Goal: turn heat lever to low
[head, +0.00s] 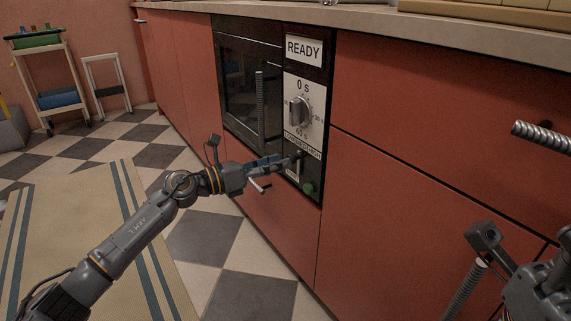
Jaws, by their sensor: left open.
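The microwave's control panel (304,110) is set in the red cabinets, with a READY display, a round timer dial (299,111) and a labelled strip below it. The heat lever (299,161) appears to be the small part under that strip; the gripper's finger overlaps it and its setting is not readable. My left gripper (280,170) is open in front of the lower panel, its upper finger reaching to the lever area. I cannot tell whether it touches the lever. My right arm is at the lower right; its fingers cannot be made out.
A green button (308,188) sits below the lever. The microwave door has a vertical ribbed handle (261,105). A ribbed drawer handle (541,136) sticks out at right. The countertop (440,27) runs above. A striped rug (80,235) and open checkered floor lie left.

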